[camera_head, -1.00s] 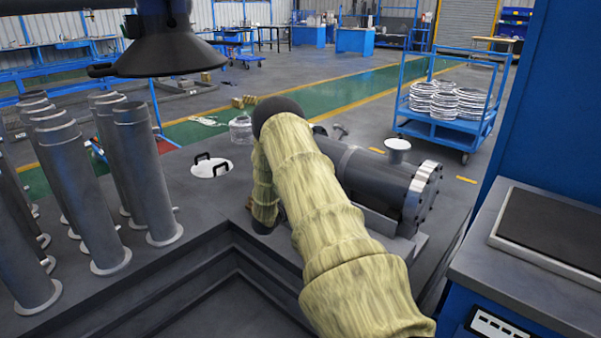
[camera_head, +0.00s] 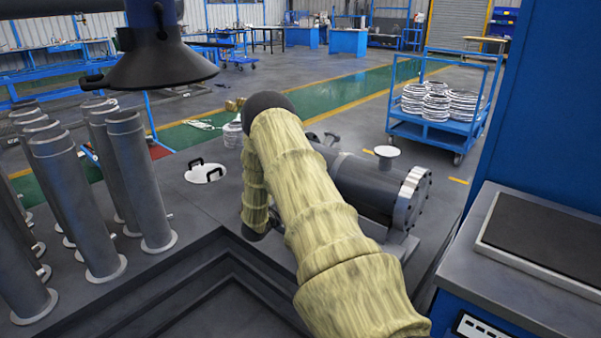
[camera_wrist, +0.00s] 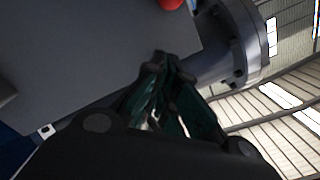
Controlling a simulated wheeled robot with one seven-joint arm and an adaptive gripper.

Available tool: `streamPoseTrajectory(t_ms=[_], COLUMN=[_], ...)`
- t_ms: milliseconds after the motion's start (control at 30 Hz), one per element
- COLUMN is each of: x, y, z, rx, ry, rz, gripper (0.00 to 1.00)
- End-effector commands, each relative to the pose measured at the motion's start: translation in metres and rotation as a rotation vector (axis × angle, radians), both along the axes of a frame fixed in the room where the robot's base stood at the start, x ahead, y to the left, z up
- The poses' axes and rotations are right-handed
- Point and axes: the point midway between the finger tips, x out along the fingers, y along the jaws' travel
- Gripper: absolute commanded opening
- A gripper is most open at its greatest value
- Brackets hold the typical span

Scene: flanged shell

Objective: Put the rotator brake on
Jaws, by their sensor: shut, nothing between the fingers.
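The flanged shell (camera_head: 368,186) is a dark grey horizontal cylinder lying right of my sleeved arm in the head view. Its bolted flange (camera_head: 412,196) faces right. In the wrist view a dark bolted flange (camera_wrist: 245,42) shows at upper right, beside a flat grey panel (camera_wrist: 95,60). A red rounded part (camera_wrist: 171,4) is cut off by the top edge. I cannot tell which part is the rotator brake. My gripper (camera_wrist: 167,62) is shut and empty, its tips in front of the panel; contact cannot be told. My arm hides it in the head view.
Several upright grey tubes (camera_head: 140,180) stand at left below a dark conical hood (camera_head: 160,67). A white round lid with black handles (camera_head: 205,173) lies on the dark surface. A blue cabinet (camera_head: 540,100) borders the right. A blue cart (camera_head: 440,130) stands behind on open floor.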

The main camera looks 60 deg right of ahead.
Motion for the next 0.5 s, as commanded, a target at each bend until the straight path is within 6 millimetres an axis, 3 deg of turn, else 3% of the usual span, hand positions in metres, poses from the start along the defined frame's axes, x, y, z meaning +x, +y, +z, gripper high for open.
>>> streamPoseTrajectory(t_ms=[300,500], x=[0.002,0.006], y=[0.053,0.074], z=[0.000,0.001], rx=[0.000,-0.001], ry=[0.002,0.001], rz=[-0.006,-0.004], gripper=[0.00,0.00])
